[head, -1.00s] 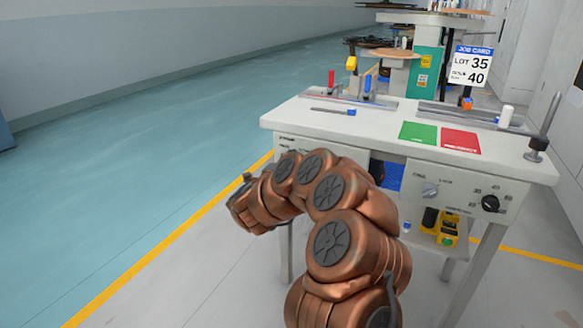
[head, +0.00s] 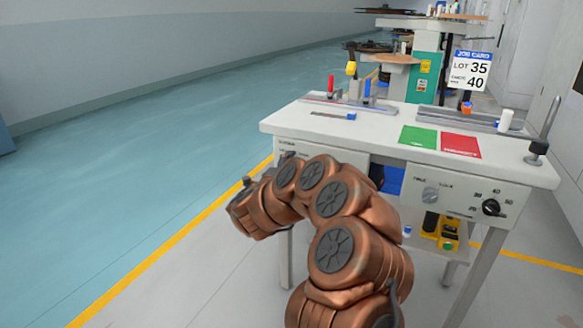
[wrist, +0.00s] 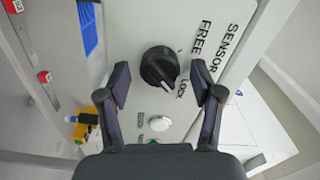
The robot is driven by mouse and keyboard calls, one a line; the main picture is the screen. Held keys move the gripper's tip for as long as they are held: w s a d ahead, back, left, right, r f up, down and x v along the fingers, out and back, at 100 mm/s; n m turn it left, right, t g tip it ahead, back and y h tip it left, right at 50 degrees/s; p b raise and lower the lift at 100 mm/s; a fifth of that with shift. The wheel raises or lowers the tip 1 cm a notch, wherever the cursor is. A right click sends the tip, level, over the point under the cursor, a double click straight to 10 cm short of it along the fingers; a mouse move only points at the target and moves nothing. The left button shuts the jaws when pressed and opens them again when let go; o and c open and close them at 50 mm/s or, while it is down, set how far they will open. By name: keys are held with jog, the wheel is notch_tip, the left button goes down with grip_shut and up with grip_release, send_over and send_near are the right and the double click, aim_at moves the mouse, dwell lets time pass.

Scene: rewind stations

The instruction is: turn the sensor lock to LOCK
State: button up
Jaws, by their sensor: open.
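The black sensor knob (wrist: 160,67) shows in the wrist view on a pale panel with the words SENSOR, FREE and LOCK beside it. A pale mark on the knob lies on its lower right side, toward the word LOCK; I cannot tell its exact setting. My gripper (wrist: 159,94) is open and empty, its two fingers apart on either side of the view, the knob between and beyond them. I see no contact. In the head view my copper arm covers much of the left front panel (head: 318,155), and the knob does not show there.
A white round button (wrist: 160,123) sits near the knob. The bench (head: 370,130) carries green and red mats and a blue-handled tool. Its right panel has a silver knob (head: 430,195) and a black dial (head: 491,207). A blue bin (wrist: 88,28) is nearby. Open floor lies left.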

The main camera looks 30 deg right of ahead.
jog(key=v, duration=1.2)
dwell(0.4)
